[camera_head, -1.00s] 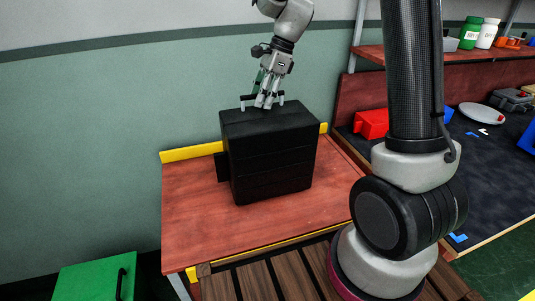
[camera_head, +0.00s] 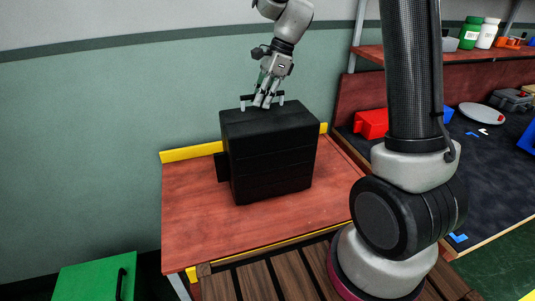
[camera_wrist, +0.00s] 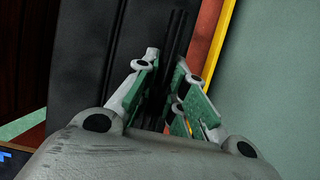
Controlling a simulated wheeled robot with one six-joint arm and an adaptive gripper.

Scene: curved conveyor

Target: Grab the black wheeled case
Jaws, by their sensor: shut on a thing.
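The black wheeled case (camera_head: 270,158) stands upright on the reddish wooden table in the head view. A dark handle (camera_head: 262,97) shows at its top, between light supports. My gripper (camera_head: 263,99) is at the top of the case, its fingers around the handle. In the wrist view my gripper (camera_wrist: 170,92) has its green-padded fingers closed about dark handle bars (camera_wrist: 176,45), and the case's black face (camera_wrist: 90,60) fills the left. The exact contact at the fingertips is partly hidden by the fingers.
The wooden table (camera_head: 190,215) has bare room left of and in front of the case. A yellow strip (camera_head: 190,152) runs along its back by the green wall. A workbench with a red box (camera_head: 371,123) and a plate (camera_head: 481,113) stands at right. A green box (camera_head: 95,280) is at lower left.

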